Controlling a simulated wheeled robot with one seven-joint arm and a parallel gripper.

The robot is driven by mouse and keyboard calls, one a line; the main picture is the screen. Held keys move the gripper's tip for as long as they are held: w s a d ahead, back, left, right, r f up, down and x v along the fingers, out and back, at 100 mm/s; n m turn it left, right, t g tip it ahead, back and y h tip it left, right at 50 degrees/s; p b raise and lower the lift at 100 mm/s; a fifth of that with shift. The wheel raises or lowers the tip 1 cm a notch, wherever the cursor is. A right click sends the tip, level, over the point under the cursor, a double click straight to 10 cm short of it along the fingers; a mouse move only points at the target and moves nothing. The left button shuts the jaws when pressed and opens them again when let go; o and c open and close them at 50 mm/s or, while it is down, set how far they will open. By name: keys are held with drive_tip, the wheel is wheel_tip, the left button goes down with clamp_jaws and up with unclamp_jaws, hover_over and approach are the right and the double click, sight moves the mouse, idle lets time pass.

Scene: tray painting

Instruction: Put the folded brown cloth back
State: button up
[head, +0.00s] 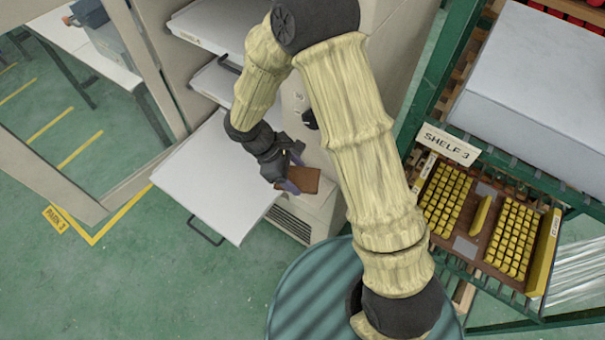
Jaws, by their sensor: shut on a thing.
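The folded brown cloth (303,179) is a small brown piece held at the end of my arm, near the middle of the head view. My gripper (291,178) is shut on it. The cloth is in the air, to the right of a pulled-out white tray (215,180) and in front of the beige cabinet. My gripper hides part of the cloth, and its fingers are only partly visible.
More trays (215,85) stick out of the beige cabinet above the lowest one. At right, a green rack labelled SHELF 3 (450,144) holds a brown board with yellow pieces (445,203). A grey-white block (535,85) sits above it. Green floor is clear at lower left.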

sight(304, 168)
drive_tip(key=shift+w+d+f+p, duration=0.1)
drive_tip(key=shift+w+d+p, duration=0.3)
drive_tip(key=shift+w+d, duration=0.75)
drive_tip(key=shift+a+f, duration=0.2)
drive_tip(key=shift+f, duration=1.25)
drive_tip(key=shift+f+p, duration=0.75)
drive_tip(key=shift+f, duration=0.85)
drive_tip(key=shift+w+d+f, duration=0.1)
drive_tip(key=shift+w+f, duration=0.05)
drive_tip(key=shift+f, duration=0.2)
drive_tip(key=shift+f, duration=0.1)
drive_tip(key=o, duration=0.7)
